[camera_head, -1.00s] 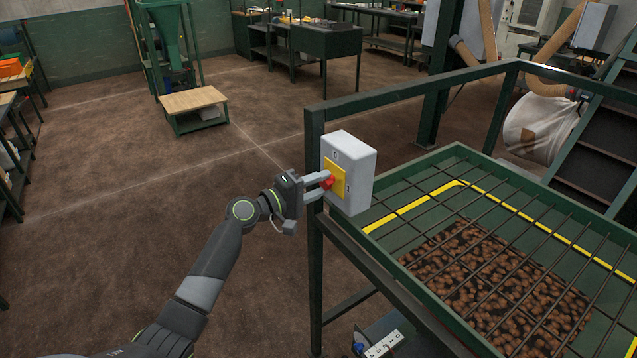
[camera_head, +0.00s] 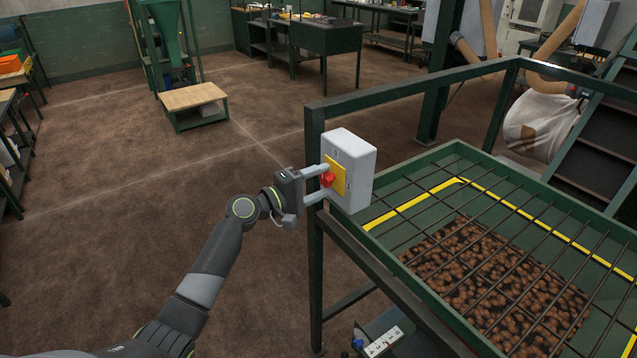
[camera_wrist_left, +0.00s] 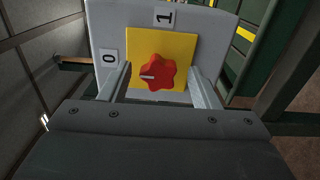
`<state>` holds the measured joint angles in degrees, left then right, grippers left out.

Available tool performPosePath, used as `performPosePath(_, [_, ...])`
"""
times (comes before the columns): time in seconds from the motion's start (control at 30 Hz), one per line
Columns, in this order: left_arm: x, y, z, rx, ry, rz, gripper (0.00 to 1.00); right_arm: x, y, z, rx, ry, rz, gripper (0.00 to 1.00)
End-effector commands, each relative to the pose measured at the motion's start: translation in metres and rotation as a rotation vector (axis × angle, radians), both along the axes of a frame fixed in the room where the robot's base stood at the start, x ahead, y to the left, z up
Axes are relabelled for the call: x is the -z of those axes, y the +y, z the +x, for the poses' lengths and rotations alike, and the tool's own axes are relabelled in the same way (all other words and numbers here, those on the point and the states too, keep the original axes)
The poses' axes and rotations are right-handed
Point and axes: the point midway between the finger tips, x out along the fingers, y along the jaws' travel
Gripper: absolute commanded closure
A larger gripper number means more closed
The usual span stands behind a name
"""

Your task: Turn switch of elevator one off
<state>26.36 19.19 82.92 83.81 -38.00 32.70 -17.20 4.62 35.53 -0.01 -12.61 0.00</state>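The switch is a red star-shaped knob (camera_wrist_left: 152,75) on a yellow plate (camera_wrist_left: 178,50), on the front of a grey box (camera_head: 352,168). In the left wrist view a label 0 (camera_wrist_left: 109,60) is left of the plate and a label 1 (camera_wrist_left: 163,17) above it. The knob's white mark points left, toward the 0 side. My left gripper (camera_head: 326,181) is at the box with its fingers spread on either side of the knob. In the wrist view there are gaps between both fingers and the knob. My right gripper is not in view.
The box is mounted on a green frame post (camera_head: 315,240). To its right is a green hopper with a metal grid (camera_head: 480,210) over brown material. A low wooden-topped stand (camera_head: 193,97) is behind on the left. The floor left of my arm is clear.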

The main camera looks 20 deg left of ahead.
Motion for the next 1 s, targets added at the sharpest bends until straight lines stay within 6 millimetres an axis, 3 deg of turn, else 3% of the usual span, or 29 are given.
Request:
performPosePath(0.27, [0.0, 0.001, -0.001, 0.0, -0.001, 0.002, 0.44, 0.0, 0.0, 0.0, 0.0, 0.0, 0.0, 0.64])
performPosePath(0.43, [0.002, 0.01, -0.011, -0.002, -0.002, 0.005, 0.44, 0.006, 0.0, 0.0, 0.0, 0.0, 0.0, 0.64])
performPosePath(1.0, [0.005, 0.079, -0.1, -0.001, 0.0, 0.008, 0.44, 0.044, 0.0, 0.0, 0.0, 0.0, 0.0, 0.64])
